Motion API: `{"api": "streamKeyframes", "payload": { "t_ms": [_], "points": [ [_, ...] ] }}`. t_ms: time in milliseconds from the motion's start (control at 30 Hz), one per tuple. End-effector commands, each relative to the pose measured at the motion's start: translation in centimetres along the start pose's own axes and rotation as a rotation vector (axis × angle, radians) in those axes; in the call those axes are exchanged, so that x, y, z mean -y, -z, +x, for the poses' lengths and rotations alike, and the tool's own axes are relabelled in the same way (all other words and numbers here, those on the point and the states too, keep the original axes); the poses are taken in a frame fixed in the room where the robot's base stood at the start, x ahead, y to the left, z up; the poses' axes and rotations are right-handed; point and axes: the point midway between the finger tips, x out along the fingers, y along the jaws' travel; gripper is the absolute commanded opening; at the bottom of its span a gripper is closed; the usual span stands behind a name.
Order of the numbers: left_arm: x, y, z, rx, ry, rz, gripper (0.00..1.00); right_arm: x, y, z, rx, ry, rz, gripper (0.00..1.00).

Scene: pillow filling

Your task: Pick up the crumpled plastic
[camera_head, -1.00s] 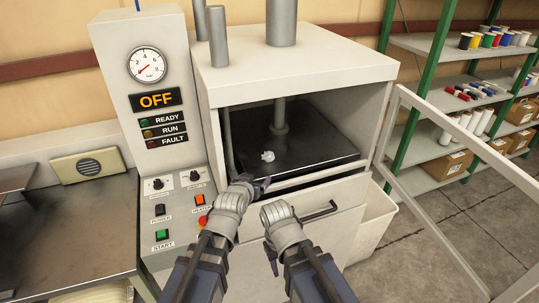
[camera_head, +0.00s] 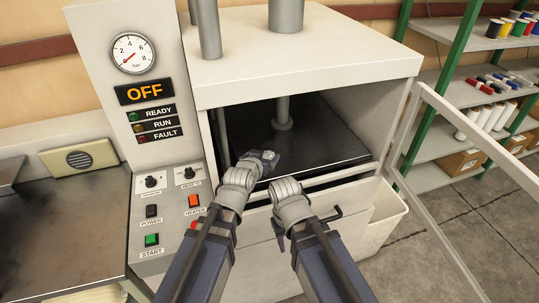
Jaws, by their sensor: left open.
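The crumpled plastic, a small whitish lump on the dark chamber floor a second ago, is not plainly visible now; my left gripper seems to cover that spot. My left gripper (camera_head: 266,160) is open and reaches over the front edge of the dark floor plate (camera_head: 325,150) inside the machine (camera_head: 300,80). I cannot tell whether it touches the plastic. My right gripper (camera_head: 281,238) hangs outside, in front of the drawer below the opening. Its fingers are mostly hidden by my own wrist, so its state is unclear.
A vertical rod (camera_head: 283,113) stands in the chamber. The framed door (camera_head: 470,150) is swung open to the right. A control panel (camera_head: 150,190) with an OFF display stands left of the opening. A drawer handle (camera_head: 325,216) sticks out below, beside my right arm.

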Motion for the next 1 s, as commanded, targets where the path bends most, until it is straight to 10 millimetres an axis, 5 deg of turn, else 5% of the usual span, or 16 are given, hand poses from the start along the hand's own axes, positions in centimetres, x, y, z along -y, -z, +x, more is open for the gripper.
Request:
{"api": "streamKeyframes", "payload": {
  "t_ms": [200, 467, 800, 1000],
  "points": [
    [0.0, -0.1, 2.4, 0.000, 0.000, 0.000, 0.87, 0.1, 0.1, 1.1, 0.000, 0.000, 0.000, 0.47],
    [-0.1, -0.1, 3.1, 0.000, 0.000, 0.001, 0.87, 0.1, 0.1, 1.4, 0.000, 0.000, 0.000, 0.47],
    [-0.3, -0.1, 7.7, 0.000, 0.000, 0.000, 0.87, 0.3, 0.2, 3.4, 0.000, 0.000, 0.000, 0.47],
    [-0.3, 0.0, 7.7, 0.000, 0.000, 0.000, 0.87, 0.3, 0.2, 3.3, 0.000, 0.000, 0.000, 0.47]
  ]
}}
